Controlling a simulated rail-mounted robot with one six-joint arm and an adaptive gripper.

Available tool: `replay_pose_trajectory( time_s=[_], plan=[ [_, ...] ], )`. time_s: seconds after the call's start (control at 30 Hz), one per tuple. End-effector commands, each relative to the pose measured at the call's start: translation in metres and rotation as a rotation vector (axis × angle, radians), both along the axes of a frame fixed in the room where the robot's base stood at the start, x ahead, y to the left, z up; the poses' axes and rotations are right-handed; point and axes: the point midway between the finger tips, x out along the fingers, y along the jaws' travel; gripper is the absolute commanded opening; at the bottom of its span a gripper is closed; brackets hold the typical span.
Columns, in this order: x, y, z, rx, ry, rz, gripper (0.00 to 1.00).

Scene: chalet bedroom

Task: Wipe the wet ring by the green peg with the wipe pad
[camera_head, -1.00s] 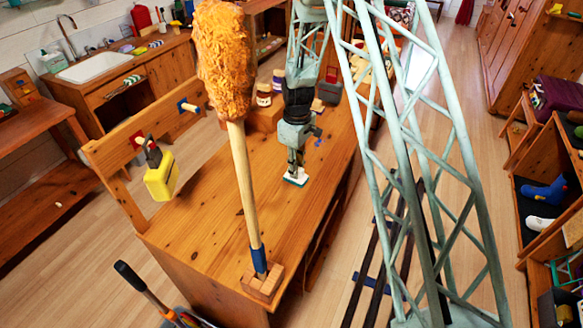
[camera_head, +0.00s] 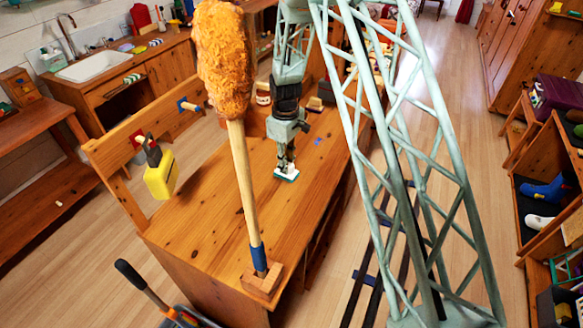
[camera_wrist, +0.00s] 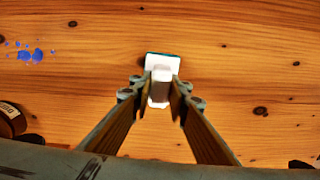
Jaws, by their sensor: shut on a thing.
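My gripper (camera_head: 285,158) points down over the wooden bench top and is shut on the wipe pad (camera_head: 287,174), a white block with a green edge. In the wrist view, the pad (camera_wrist: 163,62) sits between the fingertips of my gripper (camera_wrist: 160,92). The pad is at or just above the wood; I cannot tell whether it touches. I cannot make out the wet ring or a green peg in either view. The orange duster and my arm hide parts of the bench.
The tall orange duster (camera_head: 224,60) stands in a wooden block (camera_head: 263,282) on the bench's near end. Blue spots (camera_wrist: 30,55) mark the wood. Jars (camera_head: 263,93) stand farther back.

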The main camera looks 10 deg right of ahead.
Motion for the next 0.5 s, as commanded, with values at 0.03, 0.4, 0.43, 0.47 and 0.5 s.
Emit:
replay_pose_trajectory(
  time_s=[0.03,0.4,0.43,0.47,0.5],
  plan=[
    [0.004,0.003,0.001,0.000,-0.001,0.000,0.06],
    [0.010,0.009,0.034,0.000,-0.001,-0.003,0.06],
    [0.010,0.009,0.036,0.000,-0.001,-0.003,0.06],
    [0.010,0.009,0.039,0.000,-0.001,-0.003,0.06],
    [0.010,0.009,0.042,0.000,-0.001,-0.003,0.06]
  ],
)
